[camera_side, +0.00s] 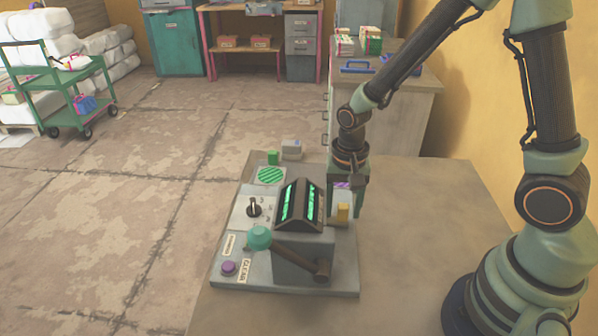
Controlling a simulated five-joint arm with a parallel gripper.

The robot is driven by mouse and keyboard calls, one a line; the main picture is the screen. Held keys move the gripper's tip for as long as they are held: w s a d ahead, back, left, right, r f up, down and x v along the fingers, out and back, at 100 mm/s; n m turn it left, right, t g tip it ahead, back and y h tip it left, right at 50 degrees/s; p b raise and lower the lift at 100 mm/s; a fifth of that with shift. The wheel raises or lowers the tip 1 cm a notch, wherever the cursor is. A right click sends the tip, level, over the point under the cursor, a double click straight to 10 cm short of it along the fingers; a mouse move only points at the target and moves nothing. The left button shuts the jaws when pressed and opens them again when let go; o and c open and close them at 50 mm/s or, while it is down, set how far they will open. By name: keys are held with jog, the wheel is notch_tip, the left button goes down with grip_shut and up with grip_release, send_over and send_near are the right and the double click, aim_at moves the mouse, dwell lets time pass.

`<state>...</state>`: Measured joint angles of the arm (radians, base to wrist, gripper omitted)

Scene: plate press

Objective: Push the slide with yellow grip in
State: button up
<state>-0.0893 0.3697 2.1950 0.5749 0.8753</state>
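The yellow grip (343,212) of the slide stands at the right side of the grey press panel (232,280), just right of the dark display housing. Most of the slide itself is hidden behind that housing. My gripper (357,208) points down beside the yellow grip, on its right and slightly behind it in the picture. A finger reaches down to about the height of the grip. I cannot tell whether it touches the grip, or whether the fingers are apart. I see nothing held.
The dark housing (299,206) with green displays stands close left of my gripper. A lever with a teal knob (259,237), a black rotary switch (254,207), a purple button (229,268) and a green striped disc (271,175) are also on the panel. The table (430,250) is clear on the right.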

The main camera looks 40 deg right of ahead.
dwell(0.3)
notch_tip(320, 180, up, 12)
dwell(0.5)
jog(key=shift+c, duration=0.2)
notch_tip(320, 180, down, 12)
jog(key=n, duration=1.8)
jog(key=shift+r, duration=0.15)
